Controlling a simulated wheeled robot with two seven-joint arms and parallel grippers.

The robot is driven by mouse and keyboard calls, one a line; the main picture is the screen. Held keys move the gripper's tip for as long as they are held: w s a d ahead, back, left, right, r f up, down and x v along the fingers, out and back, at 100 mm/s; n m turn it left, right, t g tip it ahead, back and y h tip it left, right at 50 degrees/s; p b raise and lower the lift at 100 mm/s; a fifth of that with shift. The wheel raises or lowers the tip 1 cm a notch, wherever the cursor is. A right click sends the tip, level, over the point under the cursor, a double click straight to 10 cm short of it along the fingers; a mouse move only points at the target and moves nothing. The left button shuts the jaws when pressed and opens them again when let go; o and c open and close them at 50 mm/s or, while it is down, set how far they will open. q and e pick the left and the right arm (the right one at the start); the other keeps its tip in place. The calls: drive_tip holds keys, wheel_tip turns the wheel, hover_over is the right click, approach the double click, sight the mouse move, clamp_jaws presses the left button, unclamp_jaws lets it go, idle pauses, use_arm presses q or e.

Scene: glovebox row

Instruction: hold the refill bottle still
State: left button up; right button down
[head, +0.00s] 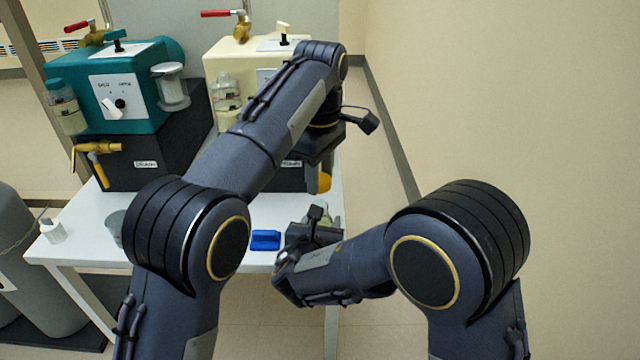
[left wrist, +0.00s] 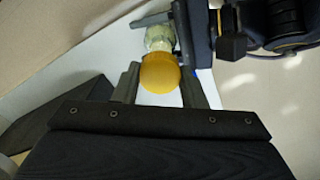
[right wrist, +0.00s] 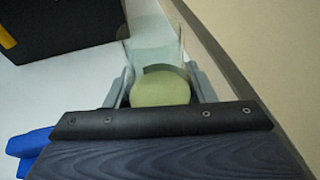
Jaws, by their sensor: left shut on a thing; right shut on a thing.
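The refill bottle, clear with pale yellow-green contents, stands between the fingers of my right gripper (right wrist: 160,88); the bottle (right wrist: 158,55) shows in the right wrist view. In the head view it is mostly hidden behind my right gripper (head: 318,222). My left gripper (left wrist: 160,85) is shut on a rounded yellow piece (left wrist: 160,74), which also shows in the head view (head: 325,182). In the left wrist view the bottle (left wrist: 160,38) appears just beyond the yellow piece. I cannot tell whether they touch.
A white table (head: 190,258) carries a teal machine (head: 105,85) and a cream machine (head: 238,55) on black bases. A blue block (head: 265,240) lies left of my right gripper. A grey cup (head: 116,228) and a small white item (head: 52,231) stand farther left. A wall is at right.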

drive_tip(key=c, duration=0.6)
unclamp_jaws()
drive_tip(key=shift+o, duration=0.2)
